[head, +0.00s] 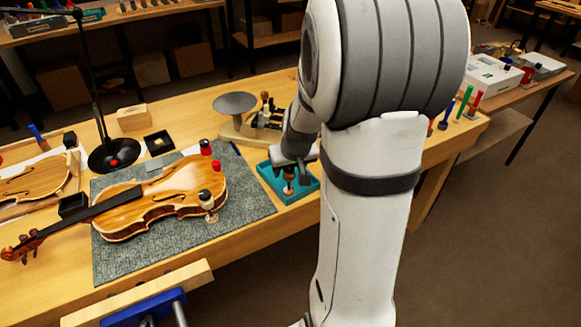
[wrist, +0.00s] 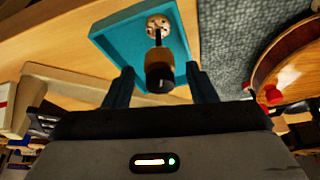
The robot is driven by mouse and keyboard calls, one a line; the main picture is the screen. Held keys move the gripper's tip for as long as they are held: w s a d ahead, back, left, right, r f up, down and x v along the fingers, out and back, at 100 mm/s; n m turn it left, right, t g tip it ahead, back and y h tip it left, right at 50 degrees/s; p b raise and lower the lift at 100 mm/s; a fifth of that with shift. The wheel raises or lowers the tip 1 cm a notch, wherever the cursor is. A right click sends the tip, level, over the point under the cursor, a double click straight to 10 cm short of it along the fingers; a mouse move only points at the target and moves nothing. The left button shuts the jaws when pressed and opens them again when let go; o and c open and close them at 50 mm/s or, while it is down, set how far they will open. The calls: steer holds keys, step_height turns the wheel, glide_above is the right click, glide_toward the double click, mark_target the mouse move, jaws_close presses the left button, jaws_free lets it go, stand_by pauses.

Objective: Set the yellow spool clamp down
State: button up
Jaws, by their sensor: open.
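A spool clamp with tan-yellow wooden parts and a dark top (wrist: 158,72) stands in the teal tray (wrist: 112,42). Its pale round foot shows against the tray floor in the wrist view. In the head view, the clamp (head: 289,188) appears upright in the tray (head: 304,195), its top partly hidden by my gripper (head: 288,170). In the wrist view, my gripper (wrist: 160,88) is open, with one dark finger on each side of the clamp's upper end. I cannot tell whether either finger touches it.
The violin (head: 165,200) lies on a grey mat (head: 145,255) left of the tray, with red-topped clamps (head: 205,147) and another clamp (head: 209,203) at its edge. A stand with a round grey plate (head: 235,103) is behind the tray. Bare bench lies in front.

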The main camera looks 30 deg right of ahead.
steer(key=d+v, duration=0.1)
steer(key=v, duration=1.1)
steer(key=s+a+f+n+g, duration=0.1)
steer(key=s+a+g, duration=0.1)
steer(key=s+a, duration=1.1)
steer(key=shift+n+y+p, duration=0.35)
steer(key=shift+n+y, duration=0.05)
steer(key=shift+a, duration=0.1)
